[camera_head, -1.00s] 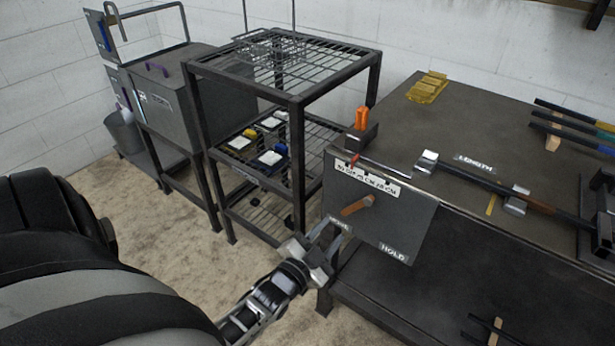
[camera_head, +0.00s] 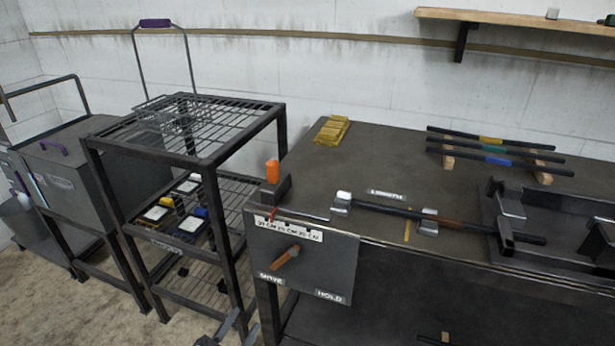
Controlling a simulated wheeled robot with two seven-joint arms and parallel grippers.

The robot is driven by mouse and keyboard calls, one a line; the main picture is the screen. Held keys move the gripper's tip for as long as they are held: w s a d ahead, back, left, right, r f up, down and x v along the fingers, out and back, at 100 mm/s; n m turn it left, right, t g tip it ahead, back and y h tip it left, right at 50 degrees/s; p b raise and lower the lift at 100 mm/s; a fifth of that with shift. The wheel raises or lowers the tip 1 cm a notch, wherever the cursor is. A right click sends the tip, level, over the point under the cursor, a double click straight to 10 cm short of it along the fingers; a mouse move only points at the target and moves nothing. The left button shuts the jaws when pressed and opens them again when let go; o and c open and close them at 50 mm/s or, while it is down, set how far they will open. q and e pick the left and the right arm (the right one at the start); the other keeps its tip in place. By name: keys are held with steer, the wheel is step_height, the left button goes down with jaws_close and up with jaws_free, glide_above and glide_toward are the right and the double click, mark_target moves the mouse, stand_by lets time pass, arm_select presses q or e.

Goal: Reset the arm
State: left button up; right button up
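My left gripper (camera_head: 239,331) shows only at the bottom edge of the head view, with its two fingertips apart and nothing seen between them. It is below and to the left of the dark control panel (camera_head: 322,262), apart from it. The panel has an orange-brown lever (camera_head: 287,256), tilted, with its end pointing to the lower left toward the MOVE label (camera_head: 271,278). The HOLD label (camera_head: 329,296) is at the panel's lower right. The rest of my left arm is out of the picture. My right gripper is not in view.
The panel hangs at the front of a dark workbench (camera_head: 375,165). A bar with metal blocks (camera_head: 400,211) lies along it, with an orange-topped piece (camera_head: 272,172) at its left corner. A wire rack (camera_head: 211,160) stands to the left. A grey lidded box (camera_head: 75,165) is at far left.

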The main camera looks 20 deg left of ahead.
arm_select(q)
steer(key=s+d+n+g+h, duration=0.2)
steer(key=d+g, duration=0.1)
steer(key=d, duration=0.4)
steer(key=s+d+n+g+h, duration=0.2)
steer(key=s+d+g, duration=0.1)
steer(key=d, duration=0.4)
steer(key=shift+s+d+f+g, duration=0.2)
steer(key=shift+s+d+g, duration=0.1)
steer(key=shift+g, duration=0.4)
